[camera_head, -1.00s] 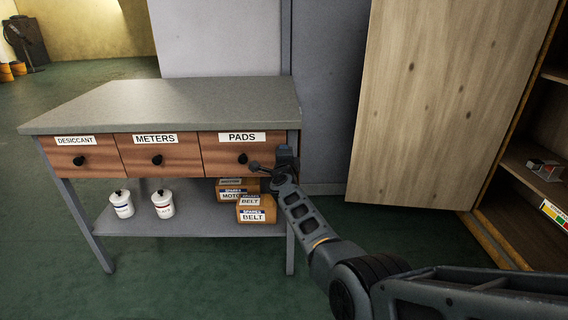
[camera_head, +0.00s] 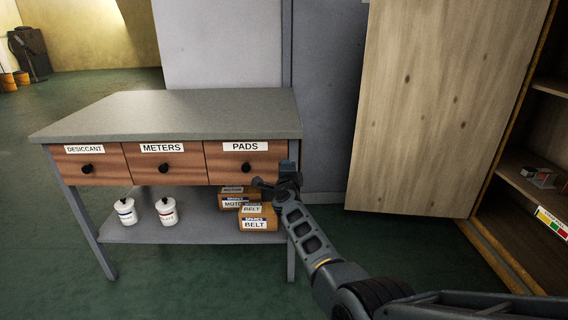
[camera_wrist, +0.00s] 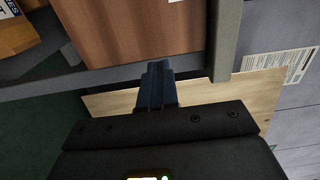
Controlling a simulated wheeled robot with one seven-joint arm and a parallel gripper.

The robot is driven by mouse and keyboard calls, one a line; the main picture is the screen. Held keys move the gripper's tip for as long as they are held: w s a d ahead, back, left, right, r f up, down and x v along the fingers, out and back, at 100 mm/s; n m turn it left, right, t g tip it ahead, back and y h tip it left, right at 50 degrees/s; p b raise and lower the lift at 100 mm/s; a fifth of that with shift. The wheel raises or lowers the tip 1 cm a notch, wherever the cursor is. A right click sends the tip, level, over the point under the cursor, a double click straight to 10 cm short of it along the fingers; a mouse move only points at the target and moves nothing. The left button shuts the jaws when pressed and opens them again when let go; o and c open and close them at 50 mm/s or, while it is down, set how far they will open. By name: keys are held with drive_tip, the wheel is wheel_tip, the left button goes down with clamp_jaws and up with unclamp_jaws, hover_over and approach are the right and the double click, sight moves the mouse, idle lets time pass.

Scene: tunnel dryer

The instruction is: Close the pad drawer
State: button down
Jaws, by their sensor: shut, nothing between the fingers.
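The pads drawer (camera_head: 222,169) is the right one of three wooden drawers under the grey bench top. It carries a white PADS label (camera_head: 245,146) and a dark round knob (camera_head: 246,168). Its front looks in line with the other two drawer fronts, with no clear gap showing. My gripper (camera_head: 258,183) is shut and empty, just below and right of the knob, near the drawer's lower right corner. In the wrist view the shut fingers (camera_wrist: 157,69) point at the lower edge of a wooden front (camera_wrist: 135,28); I cannot tell whether they touch it.
The desiccant drawer (camera_head: 105,172) and meters drawer (camera_head: 145,168) are to the left. The lower shelf (camera_head: 195,232) holds two white tubs (camera_head: 168,211) and several boxes (camera_head: 258,218). A bench leg (camera_head: 291,240) stands beside my arm. A wooden cabinet door (camera_head: 430,100) is at the right.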

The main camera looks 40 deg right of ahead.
drive_tip(key=p+v, duration=0.5)
drive_tip(key=v, duration=0.4)
drive_tip(key=shift+s+a, duration=0.25)
drive_tip(key=shift+a, duration=0.05)
drive_tip(key=shift+s+f, duration=0.1)
drive_tip(key=shift+f, duration=0.05)
